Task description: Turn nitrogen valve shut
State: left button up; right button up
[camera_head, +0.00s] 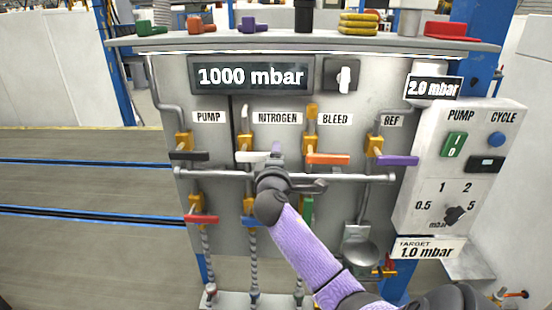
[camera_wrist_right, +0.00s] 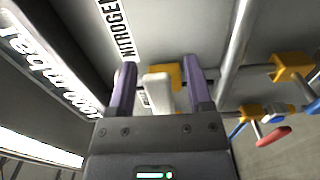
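The nitrogen valve has a white lever handle (camera_head: 252,156) and a yellow body (camera_head: 245,140), below the NITROGEN label (camera_head: 277,118). The handle lies roughly horizontal in the head view. My right gripper (camera_head: 277,150) is at the handle's right end, and its arm partly hides that area. In the right wrist view my right gripper (camera_wrist_right: 160,64) is open. Its two purple fingers stand on either side of the white handle (camera_wrist_right: 158,92), with a visible gap on both sides. The yellow valve body (camera_wrist_right: 172,70) shows behind the handle. My left gripper is not in view.
Close by are the black pump lever (camera_head: 188,155), orange bleed lever (camera_head: 328,159) and purple ref lever (camera_head: 398,160). A horizontal pipe (camera_head: 345,178) runs just below. The blue lever (camera_head: 255,221) and red lever (camera_head: 201,219) sit lower. The display (camera_head: 251,76) reads 1000 mbar.

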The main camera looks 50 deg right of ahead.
jog(key=v, duration=1)
